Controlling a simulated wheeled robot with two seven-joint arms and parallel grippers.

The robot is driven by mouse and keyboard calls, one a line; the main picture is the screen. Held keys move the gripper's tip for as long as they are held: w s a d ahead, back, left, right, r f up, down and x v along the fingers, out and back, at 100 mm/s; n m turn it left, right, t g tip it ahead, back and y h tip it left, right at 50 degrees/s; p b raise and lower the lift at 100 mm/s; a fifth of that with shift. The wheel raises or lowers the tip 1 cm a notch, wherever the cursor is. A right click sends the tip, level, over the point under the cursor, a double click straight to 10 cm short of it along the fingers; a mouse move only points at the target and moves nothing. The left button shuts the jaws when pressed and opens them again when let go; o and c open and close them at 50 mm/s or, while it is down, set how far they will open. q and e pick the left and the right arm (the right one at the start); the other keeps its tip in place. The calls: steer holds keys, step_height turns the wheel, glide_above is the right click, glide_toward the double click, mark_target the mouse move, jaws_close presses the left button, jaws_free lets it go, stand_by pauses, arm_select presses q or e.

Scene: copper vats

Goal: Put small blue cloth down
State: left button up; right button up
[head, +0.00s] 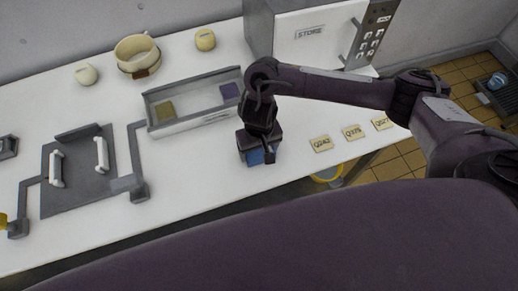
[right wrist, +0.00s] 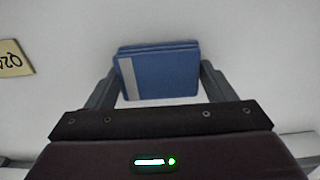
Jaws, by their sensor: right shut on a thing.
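The small blue cloth (head: 257,156) is folded, with a pale stripe along one edge. It also shows in the right wrist view (right wrist: 165,72), between the two fingers. My right gripper (head: 257,158) is shut on it, pointing down over the white table (head: 215,180) in front of the grey tray. I cannot tell whether the cloth touches the table. My left gripper is not in view.
The grey tray (head: 196,122) holds an olive cloth (head: 165,110) and a purple cloth (head: 230,91). Labelled tags, one marked Q342 (head: 321,144), lie to the right. A pot (head: 138,56) and a box marked STORE (head: 312,35) stand behind. A dark board (head: 78,170) lies left.

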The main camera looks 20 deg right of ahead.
mark_target(259, 151)
steer(key=o, duration=1)
steer(key=shift+f, duration=0.1)
steer(key=shift+r+p, duration=2.25)
steer(key=shift+r, duration=3.95)
